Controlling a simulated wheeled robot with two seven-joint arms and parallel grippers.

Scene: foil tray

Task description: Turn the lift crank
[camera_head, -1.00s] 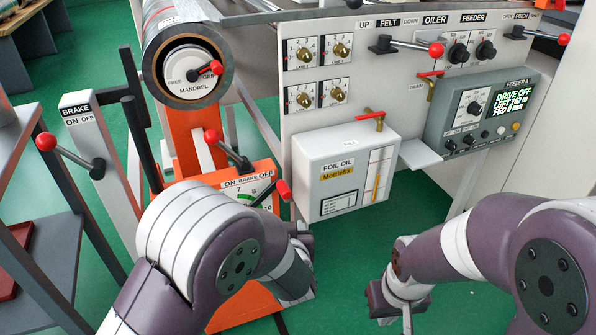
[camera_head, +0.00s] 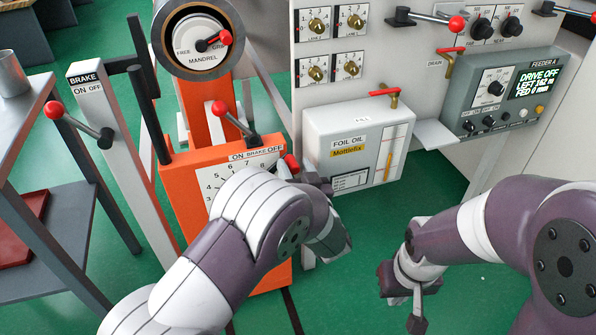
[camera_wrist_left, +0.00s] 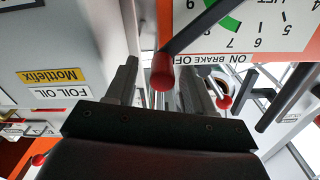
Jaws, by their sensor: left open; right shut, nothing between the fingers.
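The lift crank's red knob (camera_head: 292,163) shows at the right edge of the orange lift box (camera_head: 185,190), beside its white dial; the crank arm is mostly hidden. My left gripper (camera_head: 303,178) is open close to this knob, partly hidden by my left forearm. In the left wrist view the red knob (camera_wrist_left: 162,75) appears between the two fingers of the left gripper (camera_wrist_left: 158,68). I cannot tell whether a finger touches it. My right gripper (camera_head: 416,318) is shut and empty, low on the right, away from the box.
A brake lever with a red knob (camera_head: 222,108) stands on top of the lift box. The foil oil tank (camera_head: 350,125) is just right of the left gripper. Another brake lever (camera_head: 54,110) is at left, the mandrel (camera_head: 200,45) above. Green floor (camera_head: 350,270) is clear between my arms.

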